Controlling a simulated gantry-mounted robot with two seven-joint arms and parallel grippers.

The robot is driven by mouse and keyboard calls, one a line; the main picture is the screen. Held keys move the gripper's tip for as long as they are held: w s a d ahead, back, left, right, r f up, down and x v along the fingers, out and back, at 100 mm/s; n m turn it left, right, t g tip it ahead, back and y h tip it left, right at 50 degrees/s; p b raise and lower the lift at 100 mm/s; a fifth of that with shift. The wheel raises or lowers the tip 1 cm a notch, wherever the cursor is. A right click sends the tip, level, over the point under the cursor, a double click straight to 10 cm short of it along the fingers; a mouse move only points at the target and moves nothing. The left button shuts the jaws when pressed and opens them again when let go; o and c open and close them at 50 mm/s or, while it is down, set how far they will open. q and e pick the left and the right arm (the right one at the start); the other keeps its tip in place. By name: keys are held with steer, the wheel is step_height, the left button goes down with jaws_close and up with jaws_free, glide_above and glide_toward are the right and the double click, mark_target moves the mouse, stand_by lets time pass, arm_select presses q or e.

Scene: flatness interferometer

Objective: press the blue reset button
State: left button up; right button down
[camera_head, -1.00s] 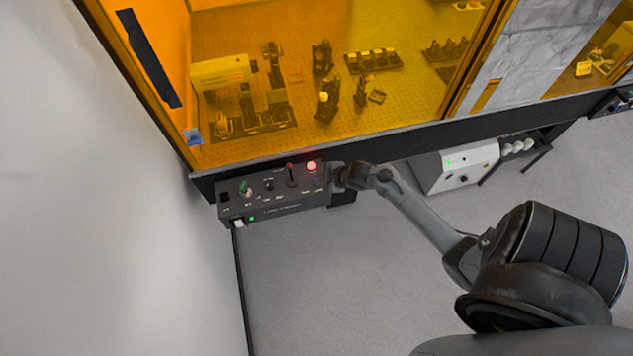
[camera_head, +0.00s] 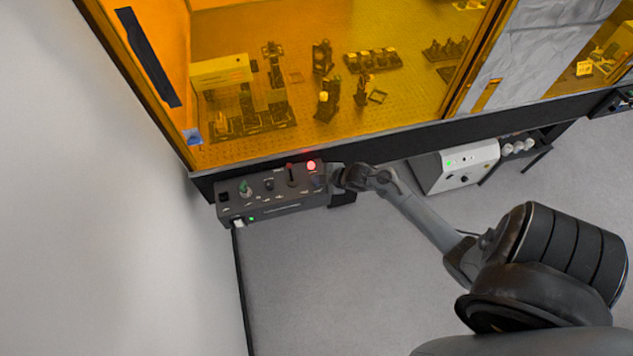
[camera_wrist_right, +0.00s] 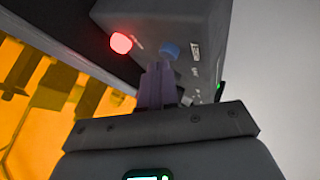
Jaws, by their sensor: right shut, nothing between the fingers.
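The blue reset button (camera_wrist_right: 170,50) shows in the right wrist view on the face of a dark control box, just beyond my fingertips. In the head view the blue button (camera_head: 317,182) is small and dark at the right end of the control box (camera_head: 284,210). My right gripper (camera_wrist_right: 158,68) is shut and empty, its fingertips close to the blue button. I cannot tell whether they touch it. In the head view my right gripper (camera_head: 331,178) is small and partly hidden at the box's right end. My left gripper is not in view.
A lit red lamp (camera_head: 311,166) sits beside the blue button; it also glows in the wrist view (camera_wrist_right: 121,43). An amber enclosure (camera_head: 330,60) stands behind. Floor in front is clear.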

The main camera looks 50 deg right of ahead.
steer(key=shift+f, duration=0.3)
stand_by(0.4)
steer(key=shift+r, duration=0.1)
steer(key=shift+r+p, duration=0.75)
steer(key=shift+p, duration=0.05)
step_height(320, 180, up, 5)
steer(key=p, duration=0.5)
stand_by(0.5)
